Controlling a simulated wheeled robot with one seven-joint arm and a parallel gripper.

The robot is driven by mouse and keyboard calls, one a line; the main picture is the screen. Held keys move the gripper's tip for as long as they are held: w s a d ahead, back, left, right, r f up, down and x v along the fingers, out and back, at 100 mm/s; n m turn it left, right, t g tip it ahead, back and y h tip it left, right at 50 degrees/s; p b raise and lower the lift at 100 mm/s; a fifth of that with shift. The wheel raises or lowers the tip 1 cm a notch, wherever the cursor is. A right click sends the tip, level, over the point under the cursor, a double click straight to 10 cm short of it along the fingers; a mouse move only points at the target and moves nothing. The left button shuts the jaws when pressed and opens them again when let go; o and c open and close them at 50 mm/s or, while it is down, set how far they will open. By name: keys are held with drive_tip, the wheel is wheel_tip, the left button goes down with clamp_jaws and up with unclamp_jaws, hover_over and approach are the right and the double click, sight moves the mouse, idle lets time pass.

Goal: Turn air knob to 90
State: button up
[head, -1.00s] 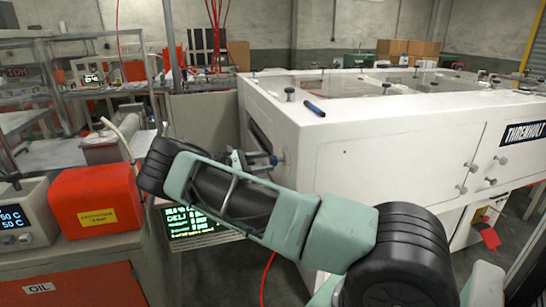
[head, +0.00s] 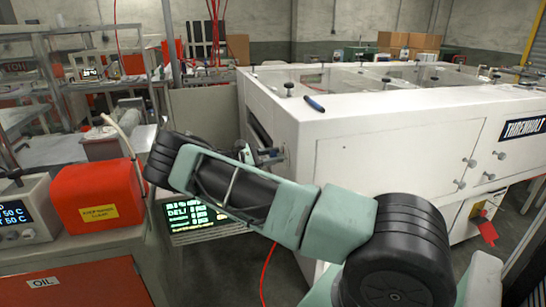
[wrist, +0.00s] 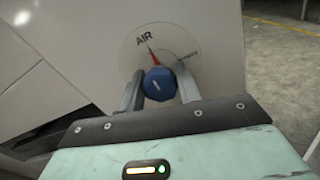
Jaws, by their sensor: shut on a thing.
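The blue air knob (wrist: 159,84) shows in the wrist view, in front of a round dial plate (wrist: 135,45) marked "AIR" on a white panel. A red pointer on the plate points up and slightly left, near the lettering. A short white mark on the knob's face leans up and slightly left. My gripper (wrist: 160,86) is shut on the knob, one finger on each side. In the head view my gripper (head: 262,156) is at the near left face of the white machine (head: 350,150); my arm partly hides it, and the knob is hard to make out there.
A display screen with green text (head: 195,218) sits below my arm. A red box (head: 98,195) stands on the cabinet at left, beside a unit with a lit readout (head: 18,212). A red hose (head: 268,275) hangs below my arm. A dark pen-like object (head: 314,103) lies on the machine's top edge.

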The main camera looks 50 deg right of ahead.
drive_tip(key=shift+f+m+b, duration=0.1)
drive_tip(key=shift+m+b, duration=0.2)
drive_tip(key=m+b, duration=0.2)
drive_tip(key=shift+f+b, duration=0.15)
drive_tip(key=shift+b, duration=0.25)
drive_tip(key=m+b, duration=0.5)
drive_tip(key=m, duration=0.1)
drive_tip(key=m+b, duration=0.4)
drive_tip(key=m, duration=0.1)
drive_tip(key=shift+a+f, duration=0.1)
drive_tip(key=shift+m+b, duration=1.9)
drive_tip(key=shift+m, duration=0.3)
drive_tip(key=o, duration=1)
drive_tip(key=shift+r, duration=0.2)
drive_tip(key=shift+c, duration=0.2)
drive_tip(key=b+v, duration=0.1)
drive_tip(key=v, duration=1.6)
drive_tip(key=shift+a, duration=0.15)
